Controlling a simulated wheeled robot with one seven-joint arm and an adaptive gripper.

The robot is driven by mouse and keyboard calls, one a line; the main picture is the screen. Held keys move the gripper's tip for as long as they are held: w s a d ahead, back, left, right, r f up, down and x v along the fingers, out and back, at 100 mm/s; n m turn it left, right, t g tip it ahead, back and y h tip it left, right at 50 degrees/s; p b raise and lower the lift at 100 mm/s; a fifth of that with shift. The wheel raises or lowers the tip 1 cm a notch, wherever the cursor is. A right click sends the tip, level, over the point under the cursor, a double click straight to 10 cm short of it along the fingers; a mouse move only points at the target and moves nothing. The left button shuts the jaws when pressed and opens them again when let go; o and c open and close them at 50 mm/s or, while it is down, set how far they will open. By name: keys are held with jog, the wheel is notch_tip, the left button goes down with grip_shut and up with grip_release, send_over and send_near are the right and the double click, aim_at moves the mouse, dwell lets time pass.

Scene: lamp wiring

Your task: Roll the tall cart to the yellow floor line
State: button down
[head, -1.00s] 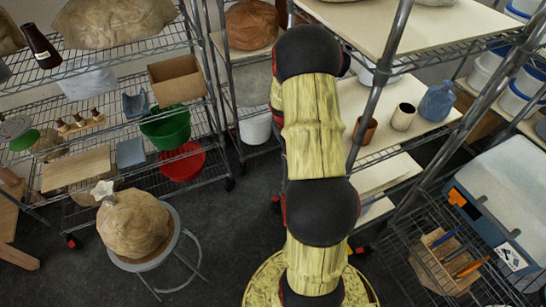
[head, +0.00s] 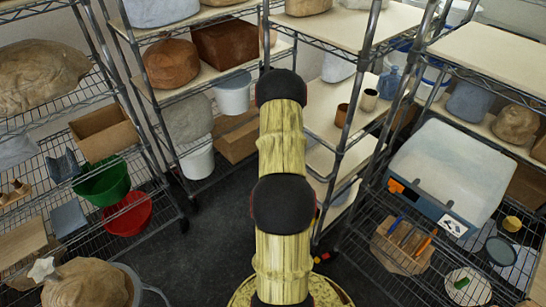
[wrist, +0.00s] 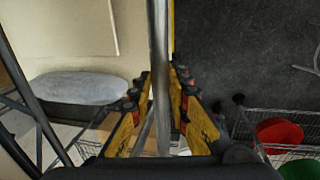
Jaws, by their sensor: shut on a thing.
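The tall cart, a wire rack with pale boards (head: 345,28) and metal posts, stands in the middle of the head view behind my arm. In the wrist view a metal post (wrist: 159,40) runs between the fingers of my gripper (wrist: 161,76), which is shut on it. I take it as a post of this cart. My gripper is hidden behind my arm in the head view. A thin yellow strip (wrist: 171,25) shows beside the post in the wrist view; I cannot tell whether it is the floor line.
A left rack holds a green bin (head: 102,182) and a red bowl (head: 125,214). A stool with a brown bag (head: 85,285) stands front left. Dark floor (head: 205,235) is clear left of my arm.

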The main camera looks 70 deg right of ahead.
jog(key=shift+s+d+r, duration=0.1)
jog(key=shift+s+d, duration=0.2)
jog(key=shift+d, duration=0.35)
jog(key=shift+s+d+f, duration=0.1)
jog(key=shift+s+d, duration=0.2)
jog(key=shift+d, duration=0.35)
jog(key=shift+s+d+r, duration=0.1)
jog(key=shift+s+d, duration=0.2)
jog(key=shift+d, duration=0.35)
jog(key=c, duration=1.7)
grip_release()
jog(key=r, duration=0.4)
jog(key=a+r, duration=0.1)
jog(key=r, duration=0.2)
jog(key=w+a+r, duration=0.1)
jog(key=r, duration=0.3)
jog(key=shift+a+r, duration=0.1)
jog(key=shift+r, duration=0.2)
